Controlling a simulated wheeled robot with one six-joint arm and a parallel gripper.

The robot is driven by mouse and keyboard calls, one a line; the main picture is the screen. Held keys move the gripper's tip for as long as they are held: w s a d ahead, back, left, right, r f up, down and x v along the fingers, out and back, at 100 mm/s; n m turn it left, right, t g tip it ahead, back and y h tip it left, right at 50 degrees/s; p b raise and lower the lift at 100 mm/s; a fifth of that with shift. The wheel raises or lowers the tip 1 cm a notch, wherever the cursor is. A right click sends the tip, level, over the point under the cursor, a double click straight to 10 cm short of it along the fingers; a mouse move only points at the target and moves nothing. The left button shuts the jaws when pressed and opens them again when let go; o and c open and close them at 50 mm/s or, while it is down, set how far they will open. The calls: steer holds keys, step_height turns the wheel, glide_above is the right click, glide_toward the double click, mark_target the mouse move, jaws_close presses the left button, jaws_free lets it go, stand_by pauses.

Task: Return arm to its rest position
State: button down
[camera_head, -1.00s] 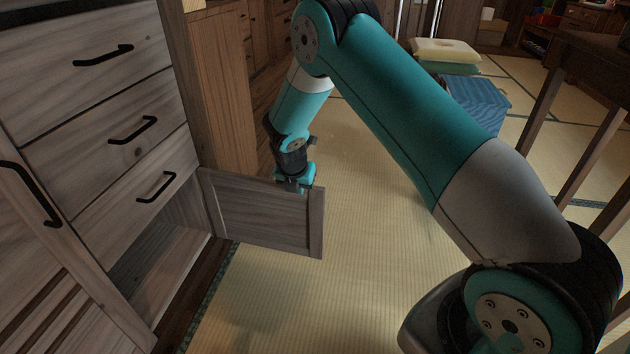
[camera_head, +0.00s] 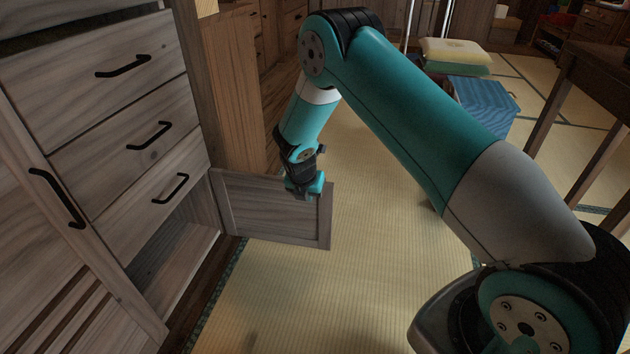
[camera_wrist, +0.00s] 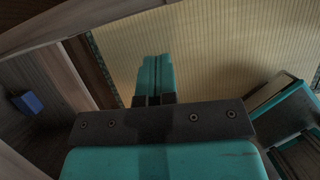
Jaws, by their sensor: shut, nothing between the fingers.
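My arm is turquoise and grey and crosses the head view, bent down at the elbow. My gripper (camera_head: 308,190) hangs at the end of it, in front of the open wooden cabinet door (camera_head: 262,212) as seen from the head. I cannot tell whether it touches the door. In the wrist view my gripper (camera_wrist: 154,75) shows two turquoise fingers pressed together, shut and empty, above the tatami. The arm partly covers the floor behind it.
A wooden cabinet (camera_head: 100,130) with several black-handled drawers stands at left, with an open lower compartment. A small blue object (camera_wrist: 27,102) lies inside a wooden space in the wrist view. A blue box (camera_head: 480,105) and stacked cushions (camera_head: 455,52) stand behind. Tatami (camera_head: 370,250) is clear.

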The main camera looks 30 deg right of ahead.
steer(key=p+v, duration=0.3)
steer(key=v, duration=0.6)
steer(key=shift+r, duration=0.35)
steer(key=s+a+r+m+y, duration=0.2)
steer(key=s+a+r+m, duration=0.35)
steer(key=r, duration=0.55)
steer(key=s+a+r+m+g+y, duration=0.1)
steer(key=s+a+r+m+y, duration=0.15)
steer(key=s+r+m, duration=0.45)
steer(key=s+a+r+m+g+y, duration=0.1)
steer(key=s+a+r+m, duration=0.15)
steer(key=s, duration=0.85)
steer(key=s+a+r+m+g+y, duration=0.1)
steer(key=s+a+r+m+y, duration=0.1)
steer(key=s+a+r+m, duration=0.5)
steer(key=s+d+r+n+p, duration=0.1)
steer(key=r+p, duration=1.6)
steer(key=s+d+r+n+p, duration=0.1)
steer(key=d+r+p, duration=0.1)
steer(key=r+p, duration=1.5)
steer(key=shift+s+p, duration=0.4)
steer(key=shift+p, duration=0.2)
steer(key=shift+d, duration=0.1)
